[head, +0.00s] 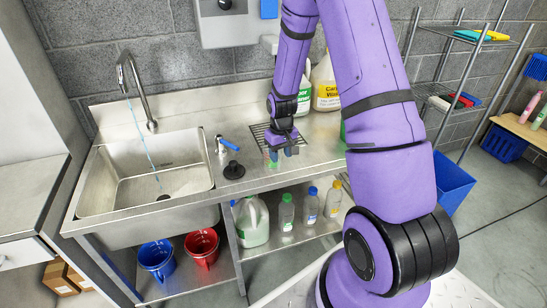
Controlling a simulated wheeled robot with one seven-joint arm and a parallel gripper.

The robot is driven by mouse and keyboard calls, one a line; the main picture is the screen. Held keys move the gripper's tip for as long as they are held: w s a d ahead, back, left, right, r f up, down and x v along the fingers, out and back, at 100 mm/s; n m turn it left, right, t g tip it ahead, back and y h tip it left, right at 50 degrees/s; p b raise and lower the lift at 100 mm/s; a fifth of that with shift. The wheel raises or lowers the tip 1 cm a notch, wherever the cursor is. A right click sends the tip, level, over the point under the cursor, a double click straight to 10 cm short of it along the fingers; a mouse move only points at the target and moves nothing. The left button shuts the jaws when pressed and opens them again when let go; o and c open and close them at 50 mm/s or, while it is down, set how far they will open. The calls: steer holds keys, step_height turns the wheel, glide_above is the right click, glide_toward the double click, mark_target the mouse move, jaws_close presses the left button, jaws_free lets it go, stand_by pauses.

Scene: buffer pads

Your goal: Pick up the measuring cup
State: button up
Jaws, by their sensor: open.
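My gripper (282,150) points down over the steel counter, close above a dark wire rack, and is open. A small pale, greenish thing (272,159) shows at the left side of its fingers; it may be the measuring cup, but it is too small and too covered to be sure. I cannot tell whether the fingers touch it. My purple arm hides part of the counter to the right.
The sink (145,180) with running water is at the left. Large jugs (325,85) stand behind. Bottles, a blue bucket (157,258) and a red bucket (202,246) are on the lower shelf.

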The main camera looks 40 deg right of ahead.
mark_target(279, 164)
steer(key=shift+w+a+f, duration=0.1)
steer(key=shift+w+f, duration=0.1)
steer(key=shift+f, duration=1.1)
steer(key=shift+w+f, duration=0.15)
steer(key=shift+f, duration=1.15)
jaws_close()
